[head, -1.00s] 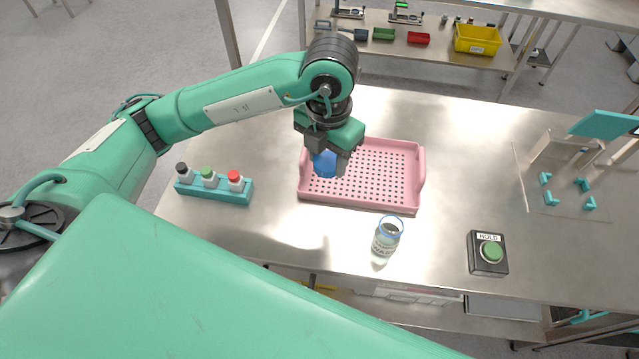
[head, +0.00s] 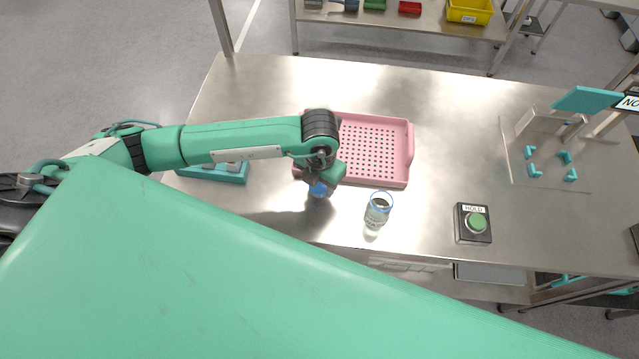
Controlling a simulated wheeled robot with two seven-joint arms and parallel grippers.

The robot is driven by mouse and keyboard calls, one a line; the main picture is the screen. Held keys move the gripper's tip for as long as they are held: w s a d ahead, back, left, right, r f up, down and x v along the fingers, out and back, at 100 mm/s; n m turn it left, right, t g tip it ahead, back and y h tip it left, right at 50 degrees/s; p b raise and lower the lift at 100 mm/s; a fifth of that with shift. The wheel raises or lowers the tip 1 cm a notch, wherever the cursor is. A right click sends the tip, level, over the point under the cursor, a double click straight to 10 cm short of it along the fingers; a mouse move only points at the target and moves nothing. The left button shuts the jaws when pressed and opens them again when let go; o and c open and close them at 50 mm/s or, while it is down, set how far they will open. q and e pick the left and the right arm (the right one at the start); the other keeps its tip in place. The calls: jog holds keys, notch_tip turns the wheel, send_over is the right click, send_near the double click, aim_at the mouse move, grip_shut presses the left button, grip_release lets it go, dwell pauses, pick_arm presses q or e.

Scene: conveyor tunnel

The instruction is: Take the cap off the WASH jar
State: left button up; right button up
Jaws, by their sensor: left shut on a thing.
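The WASH jar (head: 376,214) is clear glass with a blue ring at its rim. It stands upright and open on the steel table, near the front edge. My left gripper (head: 318,188) is shut on the blue cap (head: 318,190), left of the jar and apart from it, by the pink tray's front left corner. The arm hides much of the gripper, and I cannot tell whether the cap touches the table. My right gripper does not show.
The pink perforated tray (head: 409,165) lies behind the jar. A teal rack (head: 228,175) of small bottles is partly hidden under my left arm. A HOLD button box (head: 473,224) stands to the right, with a clear fixture plate (head: 545,185) beyond it. Bare table lies between.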

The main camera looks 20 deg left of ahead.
aim_at(319, 185)
pick_arm(q)
notch_tip(319, 185, down, 3)
jog(key=shift+r, duration=0.2)
jog(key=shift+f, duration=0.1)
jog(key=shift+f, duration=0.15)
jog(key=o, duration=1.1)
jog(key=shift+r, duration=0.2)
jog(key=shift+r+p, duration=0.2)
jog(key=shift+p, duration=0.1)
notch_tip(319, 185, up, 11)
jog(key=b, duration=0.4)
jog(key=shift+r, duration=0.4)
